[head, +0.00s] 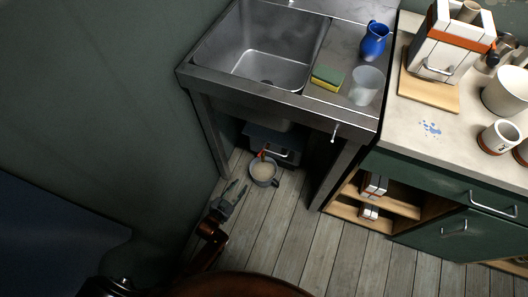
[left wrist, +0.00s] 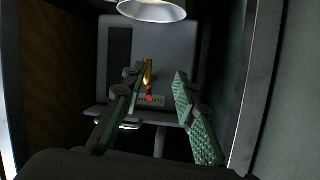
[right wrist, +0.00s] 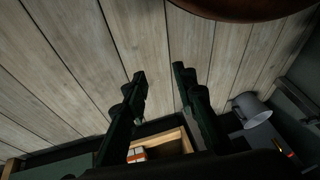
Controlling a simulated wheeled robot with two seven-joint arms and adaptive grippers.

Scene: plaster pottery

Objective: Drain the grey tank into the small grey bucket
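The small grey bucket (head: 264,172) stands on the floor in front of the grey tank (head: 262,134), under the sink. The bucket's inside looks pale; I cannot tell if it holds liquid. The tank has a red-tipped tap (head: 262,154), mostly hidden in shadow in the head view. The left wrist view shows its brass body and red end (left wrist: 149,98) on the tank's face, with the bucket's rim (left wrist: 152,12) at the top edge. My left gripper (head: 236,187) is open and empty, left of the bucket and facing the tap. My right gripper (right wrist: 159,72) is open and empty over the floor.
The metal sink unit (head: 290,92) overhangs the tank, with legs on both sides. A sponge (head: 328,78), a glass (head: 366,85) and a blue jug (head: 374,40) stand on it. A green cabinet (head: 430,190) with open shelves is at the right. The floor in front is clear.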

